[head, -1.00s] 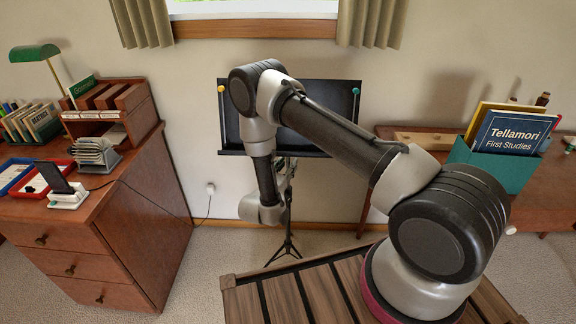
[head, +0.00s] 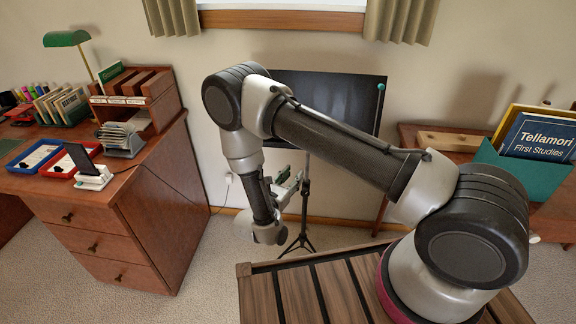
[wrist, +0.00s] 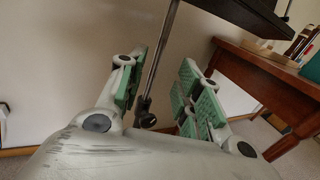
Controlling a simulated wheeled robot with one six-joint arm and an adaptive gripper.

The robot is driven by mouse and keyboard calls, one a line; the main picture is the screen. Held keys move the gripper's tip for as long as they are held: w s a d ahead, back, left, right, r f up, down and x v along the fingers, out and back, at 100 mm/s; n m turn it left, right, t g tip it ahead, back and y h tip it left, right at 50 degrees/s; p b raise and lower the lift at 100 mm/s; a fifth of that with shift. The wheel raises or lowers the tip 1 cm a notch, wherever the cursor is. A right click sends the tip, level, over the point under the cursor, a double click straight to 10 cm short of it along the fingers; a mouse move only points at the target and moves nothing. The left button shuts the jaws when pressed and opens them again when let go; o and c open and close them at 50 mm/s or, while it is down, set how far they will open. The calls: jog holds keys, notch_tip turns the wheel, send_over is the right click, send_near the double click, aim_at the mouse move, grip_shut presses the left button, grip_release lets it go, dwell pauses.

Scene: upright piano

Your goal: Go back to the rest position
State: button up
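My arm is bent over the wooden deck, with its wrist hanging down in front of the music stand. My gripper (head: 287,188) shows small and partly hidden behind the wrist in the head view. In the wrist view my gripper (wrist: 162,78) is open, its green-padded fingers apart. Nothing is held between them. The thin pole of the music stand (wrist: 163,50) shows in the gap between the fingers, seemingly behind them; I cannot tell how far.
The black music stand (head: 345,98) stands at the wall. A brown desk (head: 165,215) with trays and a lamp is at left. At right, a low wooden table (head: 408,140) bears a teal holder (head: 525,172) with books. Carpet shows between the desk and the wooden deck (head: 262,298).

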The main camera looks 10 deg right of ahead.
jog(key=s+d+f+m+g+h, duration=0.1)
jog(key=s+d+m+g+h, duration=0.15)
jog(key=s+d+g, duration=0.35)
jog(key=s+d+r+m+g+h, duration=0.2)
jog(key=s+d+r+m+g, duration=0.25)
jog(key=d+r, duration=0.2)
jog(key=s+d+r+m+y, duration=0.3)
jog(key=s+r+m+y, duration=0.2)
jog(key=r, duration=0.6)
jog(key=s+d+r+m+y, duration=0.3)
jog(key=s+r+m+y, duration=0.2)
jog(key=r, duration=0.7)
jog(key=s+d+r+m+t+y, duration=0.1)
jog(key=s+d+r+m+y, duration=0.1)
jog(key=s+r+m+y, duration=0.4)
notch_tip(320, 180, up, 6)
jog(key=s+m, duration=0.2)
jog(key=m, duration=0.3)
jog(key=shift+s+d, duration=0.4)
